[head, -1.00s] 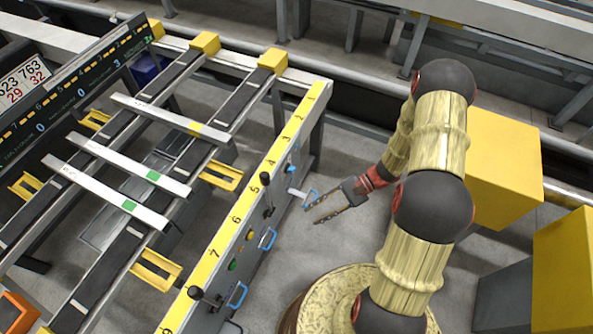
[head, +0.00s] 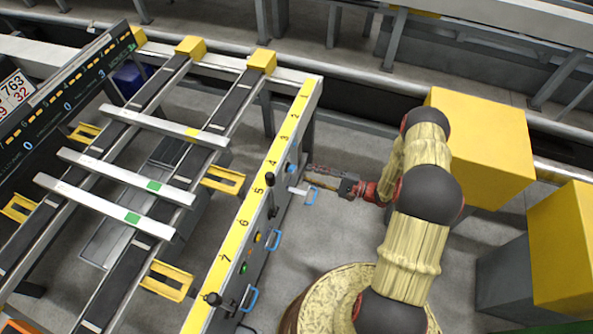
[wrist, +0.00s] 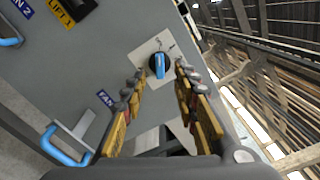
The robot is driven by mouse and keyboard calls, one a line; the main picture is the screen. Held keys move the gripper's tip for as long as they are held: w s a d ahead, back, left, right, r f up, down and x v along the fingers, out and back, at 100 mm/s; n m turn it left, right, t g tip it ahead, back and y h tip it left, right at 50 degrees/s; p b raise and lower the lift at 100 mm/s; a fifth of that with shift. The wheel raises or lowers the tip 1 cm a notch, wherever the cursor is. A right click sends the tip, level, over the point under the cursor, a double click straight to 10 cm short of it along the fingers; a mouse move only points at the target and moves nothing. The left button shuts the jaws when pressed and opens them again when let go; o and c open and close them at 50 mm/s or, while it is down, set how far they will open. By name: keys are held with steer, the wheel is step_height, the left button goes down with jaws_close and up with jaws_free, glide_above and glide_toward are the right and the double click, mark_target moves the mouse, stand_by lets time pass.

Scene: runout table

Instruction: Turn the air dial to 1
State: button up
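The air dial is a blue knob (wrist: 159,66) on a pale square plate on the table's grey side panel. It also shows in the head view as a small blue spot (head: 290,169) below the yellow numbered strip. In the wrist view its bar points nearly straight down the picture. Small marks stand on the plate around it, too small to read surely. My gripper (wrist: 160,73) is open and empty, with its fingers on either side of the knob in that view. In the head view my gripper (head: 309,170) points at the panel close by the dial; contact cannot be told.
A pale lever with a blue handle (wrist: 68,147) sticks out beside a FAN label. Black joysticks (head: 271,179), coloured buttons and more blue handles (head: 275,240) line the panel. Yellow boxes (head: 480,145) stand behind my arm. The floor between panel and arm is clear.

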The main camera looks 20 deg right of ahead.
mark_target(294, 169)
steer(key=b+x, duration=0.1)
steer(key=x, duration=0.5)
steer(key=shift+w+a, duration=0.15)
steer(key=shift+c, duration=1.1)
jaws_close()
